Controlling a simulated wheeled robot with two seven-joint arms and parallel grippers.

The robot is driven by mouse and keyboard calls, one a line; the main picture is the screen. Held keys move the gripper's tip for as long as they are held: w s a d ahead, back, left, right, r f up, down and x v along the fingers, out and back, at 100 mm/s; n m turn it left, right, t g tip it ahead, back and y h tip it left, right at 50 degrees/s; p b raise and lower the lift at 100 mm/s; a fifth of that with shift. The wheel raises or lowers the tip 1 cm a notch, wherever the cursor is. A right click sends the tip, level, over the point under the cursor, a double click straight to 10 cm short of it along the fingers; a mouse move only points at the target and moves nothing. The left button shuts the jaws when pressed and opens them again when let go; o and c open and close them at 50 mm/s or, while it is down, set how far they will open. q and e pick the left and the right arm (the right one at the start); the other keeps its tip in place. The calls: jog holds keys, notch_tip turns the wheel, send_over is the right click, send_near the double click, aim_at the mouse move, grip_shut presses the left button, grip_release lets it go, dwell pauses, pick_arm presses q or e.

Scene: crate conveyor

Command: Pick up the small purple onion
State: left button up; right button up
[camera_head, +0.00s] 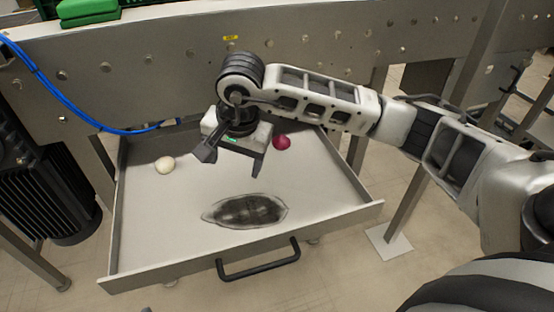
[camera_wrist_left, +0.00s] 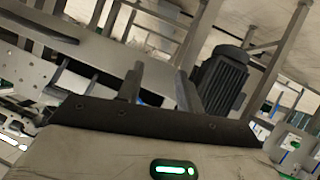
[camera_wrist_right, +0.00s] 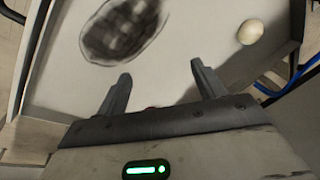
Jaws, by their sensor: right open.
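The small purple onion (camera_head: 281,142) lies in the open metal drawer (camera_head: 330,217), near its back right. My right gripper (camera_head: 231,165) is above the drawer, pointing down, just left of the onion in the head view and apart from it. Its fingers are spread with nothing between them, as the right wrist view (camera_wrist_right: 160,72) also shows. There the onion is mostly or wholly hidden by the gripper body. My left gripper (camera_wrist_left: 160,72) shows only in its own wrist view, with its fingers apart and empty, away from the drawer.
A pale round onion (camera_head: 164,165) lies at the drawer's left. A dark oval patch (camera_head: 245,211) marks the drawer floor near the front. The drawer has a black handle (camera_head: 258,261). A blue cable (camera_head: 70,108) hangs at the left, and a green crate (camera_head: 88,10) sits above.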

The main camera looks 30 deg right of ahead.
jog(key=w+d+r+t+h+b, duration=0.1)
jog(key=w+d+r+h, duration=0.15)
jog(key=d, duration=0.25)
jog(key=w+d+r+h, duration=0.1)
jog(key=d+r+h, duration=0.15)
jog(key=d, duration=0.25)
jog(key=b, duration=0.3)
send_near(280, 139)
jog(key=x, duration=0.4)
jog(key=shift+s+f, duration=0.15)
jog(key=shift+f, duration=0.05)
jog(key=shift+w+d+f+t, duration=0.2)
jog(key=shift+w+f+t, duration=0.1)
jog(key=shift+f, duration=0.1)
jog(key=shift+d+f, duration=0.15)
jog(key=shift+f, duration=0.2)
jog(key=b+x, duration=0.2)
jog(key=x, duration=0.1)
jog(key=shift+w+d+f, duration=0.15)
jog(key=shift+f, duration=0.15)
jog(key=shift+w+d+f, duration=0.2)
jog(key=shift+f, duration=0.05)
pick_arm(q)
jog(key=shift+w+d+r+n+t+h, duration=0.15)
jog(key=shift+d+r+t+h, duration=0.25)
jog(key=shift+d+t+h, duration=0.15)
jog(key=shift+w+d+r+n+t+h, duration=0.1)
jog(key=shift+d+r+n+t+h, duration=0.05)
jog(key=shift+d+r+t+h, duration=0.3)
